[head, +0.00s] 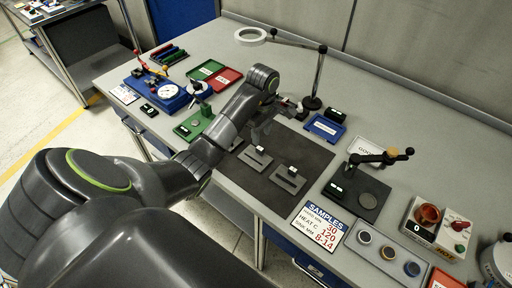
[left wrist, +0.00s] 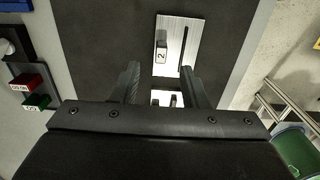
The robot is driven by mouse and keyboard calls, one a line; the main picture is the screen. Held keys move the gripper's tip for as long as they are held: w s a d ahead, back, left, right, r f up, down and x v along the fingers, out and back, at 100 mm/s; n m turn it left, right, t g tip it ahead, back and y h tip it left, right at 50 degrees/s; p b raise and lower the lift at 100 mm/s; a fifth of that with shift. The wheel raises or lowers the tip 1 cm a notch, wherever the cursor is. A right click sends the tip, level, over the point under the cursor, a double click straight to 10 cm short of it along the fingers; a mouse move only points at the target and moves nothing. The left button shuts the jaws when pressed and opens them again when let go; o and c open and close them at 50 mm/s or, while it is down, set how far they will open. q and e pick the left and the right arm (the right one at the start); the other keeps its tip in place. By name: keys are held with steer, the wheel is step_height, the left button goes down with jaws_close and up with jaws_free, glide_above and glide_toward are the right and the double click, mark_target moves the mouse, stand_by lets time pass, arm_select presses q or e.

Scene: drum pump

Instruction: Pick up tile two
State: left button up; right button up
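Tile two (left wrist: 180,46) is a flat grey metal plate with a dark slot and a white block marked 2. In the left wrist view it lies beyond the fingertips. In the head view it appears to be the middle tile (head: 255,160) on the dark mat. My left gripper (head: 263,131) is above the mat, its fingers (left wrist: 162,80) apart with nothing held. Part of another tile (left wrist: 164,96) shows between the fingers in the wrist view; the gripper hides the rest of it. My right gripper is not in view.
Another tile (head: 289,179) lies to the right on the dark mat (head: 304,153). A lamp stand (head: 312,102) and a blue tray (head: 325,127) are behind. A samples sign (head: 319,227) lies at the front edge. A black fixture (head: 357,194) stands right.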

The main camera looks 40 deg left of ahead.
mark_target(260, 148)
arm_select(q)
step_height(260, 148, down, 2)
steer(key=shift+f+b, duration=0.1)
steer(key=shift+b, duration=0.4)
steer(key=f, duration=0.1)
steer(key=f+p, duration=0.1)
steer(key=f, duration=0.1)
steer(key=shift+s+a+f+p, duration=0.1)
steer(key=shift+a+f+p, duration=0.2)
steer(key=shift+f, duration=0.1)
steer(key=shift+d+f, duration=0.1)
steer(key=shift+f, duration=0.2)
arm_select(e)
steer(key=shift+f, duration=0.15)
arm_select(q)
steer(key=shift+c, duration=0.4)
jaws_close()
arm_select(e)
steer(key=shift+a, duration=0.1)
